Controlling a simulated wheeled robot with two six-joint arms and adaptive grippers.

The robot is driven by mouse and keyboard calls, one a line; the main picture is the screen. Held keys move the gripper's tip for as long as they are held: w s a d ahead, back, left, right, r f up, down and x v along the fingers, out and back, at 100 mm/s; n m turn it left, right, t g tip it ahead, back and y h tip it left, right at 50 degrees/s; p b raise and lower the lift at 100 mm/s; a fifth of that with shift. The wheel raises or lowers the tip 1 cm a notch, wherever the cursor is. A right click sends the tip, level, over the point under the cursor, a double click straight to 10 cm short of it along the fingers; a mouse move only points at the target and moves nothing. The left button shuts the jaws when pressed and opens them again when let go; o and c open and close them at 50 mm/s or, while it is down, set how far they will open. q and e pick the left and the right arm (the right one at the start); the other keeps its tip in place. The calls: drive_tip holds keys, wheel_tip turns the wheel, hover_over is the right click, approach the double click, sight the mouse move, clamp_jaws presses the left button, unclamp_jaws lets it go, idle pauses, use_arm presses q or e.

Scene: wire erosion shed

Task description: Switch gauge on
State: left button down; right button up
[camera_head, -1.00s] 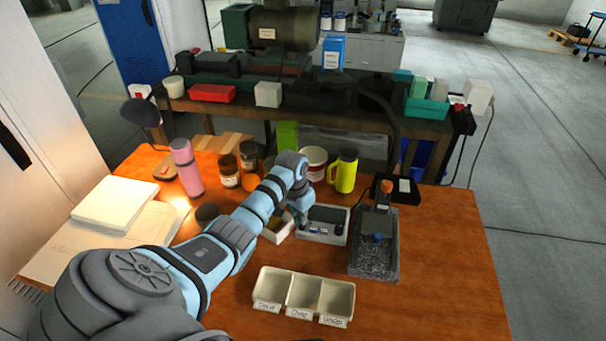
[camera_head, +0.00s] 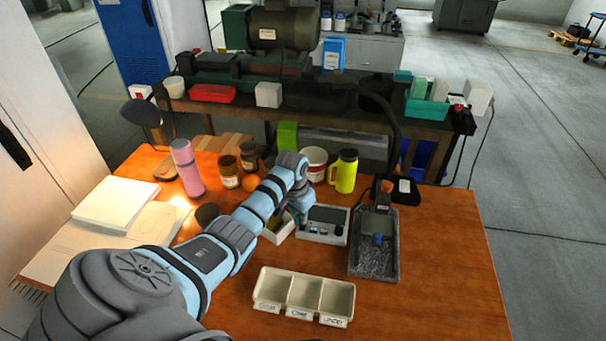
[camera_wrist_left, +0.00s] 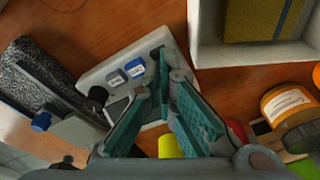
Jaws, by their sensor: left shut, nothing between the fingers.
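The gauge is a pale box with a dark display (camera_head: 328,214), on the orange-brown table left of a granite stand (camera_head: 374,258). The left wrist view shows the gauge's pale face (camera_wrist_left: 112,62) with a grey button (camera_wrist_left: 117,77), a blue button (camera_wrist_left: 134,68) and a black knob (camera_wrist_left: 97,95). My left gripper (camera_head: 302,221) is at the gauge's left end. Its teal fingers (camera_wrist_left: 172,76) are shut and empty, with the tips over the gauge's edge by the buttons. I cannot tell whether they touch it. My right gripper is not in view.
A small open white box (camera_head: 279,231) sits left of the gauge. A three-part bin (camera_head: 303,292) stands in front. The table's right front is clear.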

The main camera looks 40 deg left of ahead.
sight(302, 228)
use_arm(q)
drive_tip(key=shift+f+b, duration=0.65)
drive_tip(key=shift+f, duration=0.4)
idle(0.5)
wheel_tip(302, 228, up, 7)
drive_tip(key=p, duration=0.8)
drive_tip(key=shift+r, duration=0.2)
drive_tip(key=shift+f, duration=0.15)
drive_tip(key=shift+s+f, duration=0.1)
